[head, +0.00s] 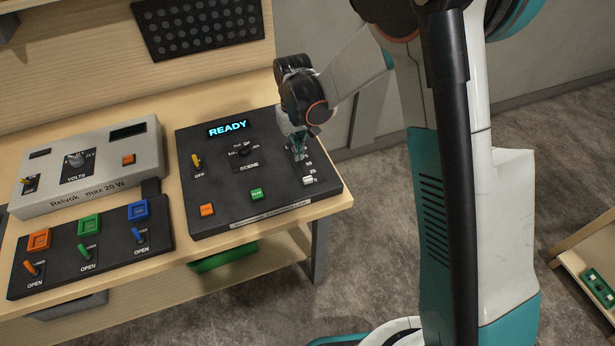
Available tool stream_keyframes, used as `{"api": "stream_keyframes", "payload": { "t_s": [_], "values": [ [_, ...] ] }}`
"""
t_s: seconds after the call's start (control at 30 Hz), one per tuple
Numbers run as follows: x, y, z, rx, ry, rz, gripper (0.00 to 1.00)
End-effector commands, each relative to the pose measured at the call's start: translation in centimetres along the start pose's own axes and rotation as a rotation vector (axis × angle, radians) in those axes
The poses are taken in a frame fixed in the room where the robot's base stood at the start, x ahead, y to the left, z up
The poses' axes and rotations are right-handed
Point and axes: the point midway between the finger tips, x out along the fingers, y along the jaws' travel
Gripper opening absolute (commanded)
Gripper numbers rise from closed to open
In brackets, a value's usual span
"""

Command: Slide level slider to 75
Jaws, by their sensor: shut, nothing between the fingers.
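The black console (220,215) lies on the wooden table, its display (228,128) reading READY. The level slider's white knob (308,181) sits at the near end of its track on the console's right side, below the 25 mark. The 50 mark is visible above it; the upper part of the scale is hidden behind my gripper. My gripper (299,156) points down over the upper part of the slider track, shut and empty. It is apart from the knob, farther back. I cannot tell whether the fingertips touch the console.
The console also has a yellow toggle (196,161), a scene dial (243,150), an orange button (207,210) and a green button (256,194). A grey power supply (95,165) and a black switch panel (95,255) stand to the left. The table's right edge is close by.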

Motion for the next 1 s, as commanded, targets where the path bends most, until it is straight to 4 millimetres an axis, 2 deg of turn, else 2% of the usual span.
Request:
{"api": "stream_keyframes", "payload": {
  "t_s": [0.67,1.0],
  "values": [
    [-0.02,0.0,-0.59,0.0,0.0,0.0,0.0],
    [-0.71,0.0,0.21,0.0,0.0,0.0,0.0]
  ]
}}
